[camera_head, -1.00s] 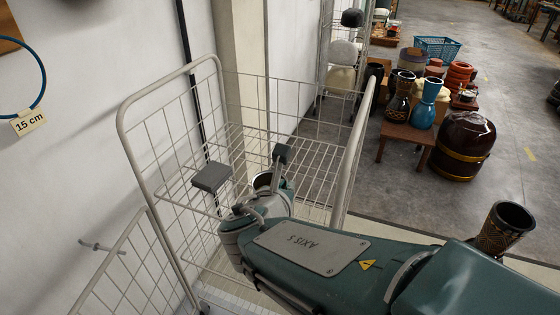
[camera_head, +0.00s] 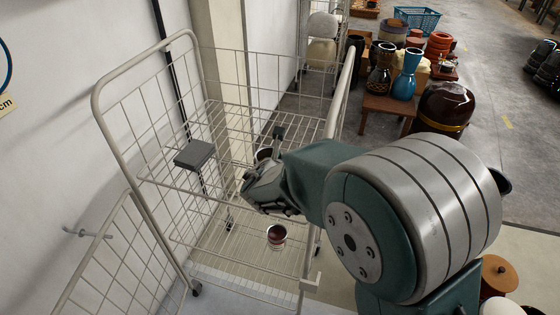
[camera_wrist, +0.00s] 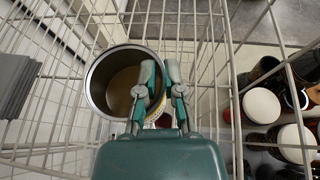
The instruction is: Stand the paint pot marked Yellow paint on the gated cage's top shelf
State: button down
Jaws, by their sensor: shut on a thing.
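My gripper (camera_wrist: 160,88) is shut on the rim wall of an open metal paint pot (camera_wrist: 103,80). The pot is pale tan inside; a narrow yellow strip shows on its outside, but no lettering can be read. In the head view, the held pot (camera_head: 264,154) is mostly hidden behind my wrist. It is within the wire cage (camera_head: 147,60), at about the level of its top shelf (camera_head: 228,112). I cannot tell whether it touches the shelf. The cage's gate (camera_head: 100,262) hangs open at the lower left.
A dark grey block (camera_head: 194,155) is at the shelf's left. A pot with dark red contents (camera_head: 276,237) stands lower in the cage. A wall bounds the left. Drums and a brown stool (camera_head: 388,104) stand beyond the cage, to the right.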

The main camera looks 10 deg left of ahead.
jog(key=shift+a+f, duration=0.1)
jog(key=shift+f, duration=0.55)
jog(key=c, duration=0.8)
grip_release()
jog(key=shift+o, duration=0.2)
jog(key=v, duration=1.2)
jog(key=shift+s, duration=0.1)
